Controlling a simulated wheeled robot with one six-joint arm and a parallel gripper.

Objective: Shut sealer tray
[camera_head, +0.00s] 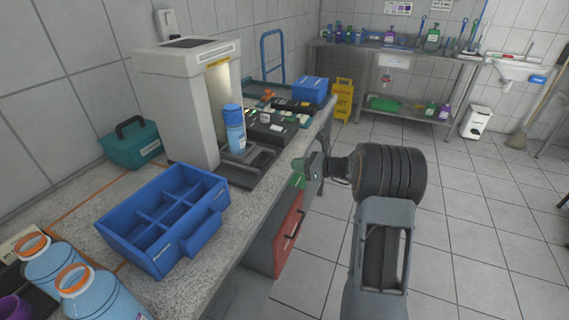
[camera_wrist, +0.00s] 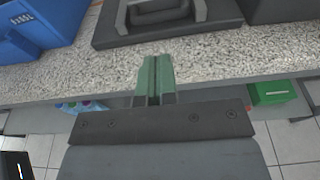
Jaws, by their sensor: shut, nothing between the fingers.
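The sealer (camera_head: 180,100) is a tall pale machine on the counter with a lit opening on its right side. Its dark tray (camera_head: 240,178) sticks out from the base towards the counter's front edge. In the wrist view the tray (camera_wrist: 112,35) and its raised grey handle (camera_wrist: 168,14) are at the top middle, cut off by the frame. A blue bottle (camera_head: 235,135) stands upright at the tray area. My gripper (camera_head: 300,165) is beside the counter's front edge, apart from the tray. In the wrist view its green fingers (camera_wrist: 156,64) are together and empty, pointing towards the handle.
A blue divided caddy (camera_head: 150,240) stands left of the tray. A dark board with small items (camera_head: 285,124) and a blue bin (camera_head: 310,90) lie beyond it. A red drawer front (camera_head: 287,232) is below the counter. The tiled floor (camera_head: 465,210) at right is clear.

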